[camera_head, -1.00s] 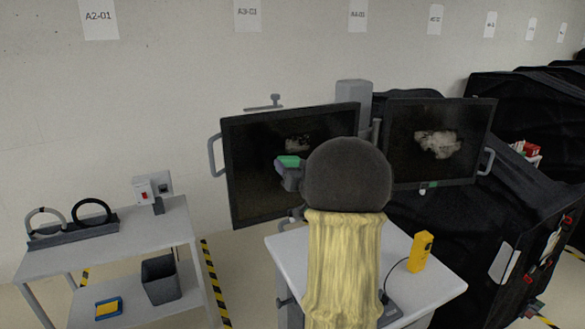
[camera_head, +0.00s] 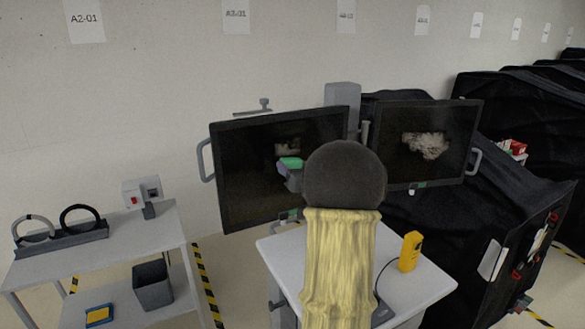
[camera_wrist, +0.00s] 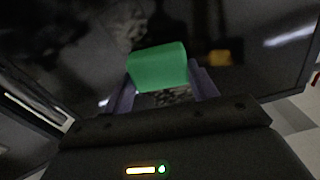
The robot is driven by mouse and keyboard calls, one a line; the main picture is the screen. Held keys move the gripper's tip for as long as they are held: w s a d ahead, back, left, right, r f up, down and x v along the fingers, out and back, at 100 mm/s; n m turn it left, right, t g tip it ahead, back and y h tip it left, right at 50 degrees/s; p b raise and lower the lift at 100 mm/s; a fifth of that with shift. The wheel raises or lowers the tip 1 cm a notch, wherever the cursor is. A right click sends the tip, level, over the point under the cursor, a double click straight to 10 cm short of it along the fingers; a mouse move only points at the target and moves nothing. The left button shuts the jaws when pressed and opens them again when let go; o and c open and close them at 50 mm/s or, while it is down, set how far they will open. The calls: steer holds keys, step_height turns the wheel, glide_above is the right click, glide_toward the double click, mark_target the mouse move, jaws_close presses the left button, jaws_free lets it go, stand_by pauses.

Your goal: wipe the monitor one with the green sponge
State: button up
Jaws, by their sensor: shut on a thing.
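My gripper (camera_head: 289,172) is shut on the green sponge (camera_head: 291,162), a block that shows between both fingers in the wrist view (camera_wrist: 158,67). It is in front of the left monitor (camera_head: 240,180), a dark screen with a pale grey smudge (camera_head: 288,147) just above the sponge. I cannot tell whether the sponge touches the screen. The right monitor (camera_head: 400,165) has a larger whitish smudge (camera_head: 427,145). Which one is monitor one is not readable. My arm hides the left screen's lower right part.
A white table (camera_head: 425,290) below the monitors bears a yellow device (camera_head: 410,251) with a cable. At left, a grey cart (camera_head: 150,230) holds a ring stand, a dark bin (camera_head: 153,287) and a blue-yellow pad (camera_head: 99,315). Black-covered carts (camera_head: 510,185) stand at right.

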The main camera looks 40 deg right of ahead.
mark_target(298, 152)
steer(key=shift+s+d+p, duration=0.2)
steer(key=shift+d+p, duration=0.1)
steer(key=shift+d, duration=0.6)
steer(key=shift+s+d+p, duration=0.2)
steer(key=shift+d+p, duration=0.1)
steer(key=shift+d, duration=0.6)
steer(key=shift+r+p, duration=0.75)
steer(key=shift+r, duration=0.4)
steer(key=shift+w+a, duration=0.15)
steer(key=shift+a, duration=0.05)
steer(key=shift+w+a+f+b, duration=0.1)
steer(key=shift+w+a+b, duration=0.1)
steer(key=shift+a+b, duration=0.5)
steer(key=shift+w+a+f+b, duration=0.15)
steer(key=shift+a+b, duration=0.15)
steer(key=shift+a, duration=0.75)
steer(key=shift+r, duration=0.1)
